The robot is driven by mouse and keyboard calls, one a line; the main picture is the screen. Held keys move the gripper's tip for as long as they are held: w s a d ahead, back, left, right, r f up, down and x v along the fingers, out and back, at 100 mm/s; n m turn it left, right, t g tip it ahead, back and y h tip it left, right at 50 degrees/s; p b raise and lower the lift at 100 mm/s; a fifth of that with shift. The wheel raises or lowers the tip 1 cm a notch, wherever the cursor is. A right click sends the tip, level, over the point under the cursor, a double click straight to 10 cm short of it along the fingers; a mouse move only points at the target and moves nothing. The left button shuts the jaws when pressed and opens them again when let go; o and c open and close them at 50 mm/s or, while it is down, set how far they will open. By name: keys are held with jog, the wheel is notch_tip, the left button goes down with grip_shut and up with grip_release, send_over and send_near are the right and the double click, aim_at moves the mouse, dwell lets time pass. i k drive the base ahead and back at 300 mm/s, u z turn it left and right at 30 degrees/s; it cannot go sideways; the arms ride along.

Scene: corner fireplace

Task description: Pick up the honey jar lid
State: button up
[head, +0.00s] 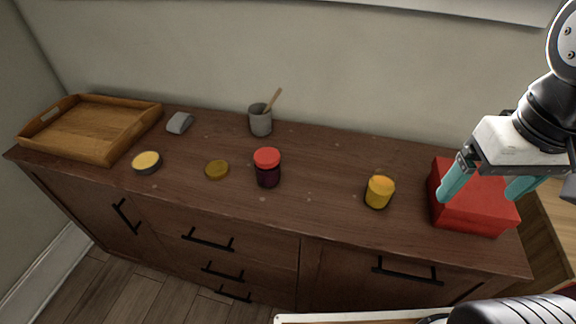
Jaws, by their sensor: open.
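A flat, round, golden-brown disc that looks like a lid (217,169) lies on the wooden cabinet top, left of centre. A small jar with a yellow-orange top (379,192) stands upright right of centre. I cannot tell for sure which of these is the honey jar lid. My gripper (480,197), with two teal fingers spread apart, is open and appears empty. It shows in front of the red box at the right, to the right of the yellow-topped jar and far from the golden disc.
A red-lidded dark jar (267,168) stands just right of the disc. A round tin with a pale yellow top (147,162) is to its left. A wooden tray (85,128), grey object (180,123), grey cup with a spoon (260,121) and red box (472,205) also occupy the cabinet top (325,185).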

aim_at(217, 170)
jog(key=k, duration=1.2)
jog(key=u, duration=0.9)
jog(key=i, duration=1.6)
jog(key=z, duration=0.25)
